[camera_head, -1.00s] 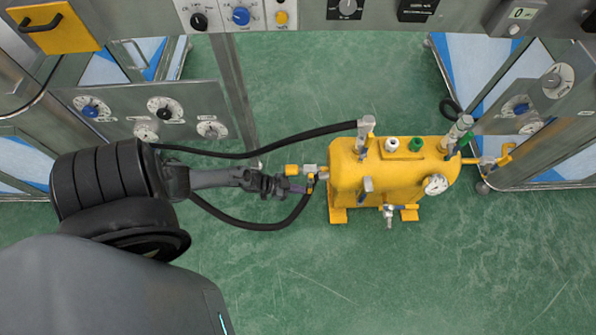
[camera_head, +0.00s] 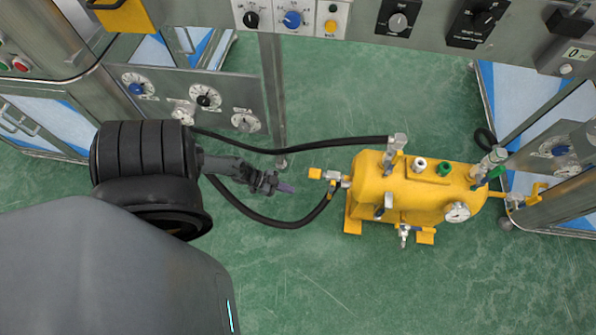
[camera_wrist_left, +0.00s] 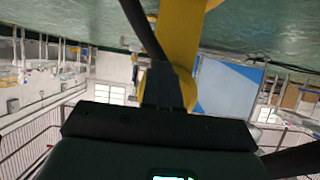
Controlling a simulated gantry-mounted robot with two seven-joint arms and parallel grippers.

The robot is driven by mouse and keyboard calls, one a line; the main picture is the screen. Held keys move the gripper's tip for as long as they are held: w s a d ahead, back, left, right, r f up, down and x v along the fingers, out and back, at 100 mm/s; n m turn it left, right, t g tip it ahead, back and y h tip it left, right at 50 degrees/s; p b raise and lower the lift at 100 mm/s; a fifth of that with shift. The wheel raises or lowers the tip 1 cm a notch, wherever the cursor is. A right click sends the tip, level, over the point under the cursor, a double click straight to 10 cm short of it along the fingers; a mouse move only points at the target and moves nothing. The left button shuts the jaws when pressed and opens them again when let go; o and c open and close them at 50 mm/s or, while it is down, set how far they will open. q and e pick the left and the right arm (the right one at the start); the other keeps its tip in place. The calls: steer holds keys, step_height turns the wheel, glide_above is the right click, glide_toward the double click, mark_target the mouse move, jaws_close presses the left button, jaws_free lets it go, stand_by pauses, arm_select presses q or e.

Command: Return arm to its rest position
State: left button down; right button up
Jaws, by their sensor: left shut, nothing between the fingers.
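My left arm comes in from the left in the head view. Its gripper (camera_head: 286,188) is shut and empty, pointing right, a short gap left of the yellow tank's (camera_head: 410,190) valve fitting (camera_head: 333,177). In the left wrist view my gripper (camera_wrist_left: 162,85) shows as a dark shape in the middle, with a yellow part (camera_wrist_left: 180,35) beyond it. The right gripper is not in either view.
A black hose (camera_head: 270,219) loops below the left gripper to the valve fitting. Another hose (camera_head: 300,149) runs above it to the tank top. Metal panels with knobs (camera_head: 204,96) stand behind. Green floor in front is clear.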

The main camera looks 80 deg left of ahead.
arm_select(q)
steer(key=shift+s+a, duration=0.25)
steer(key=shift+s, duration=0.45)
steer(key=shift+w, duration=0.1)
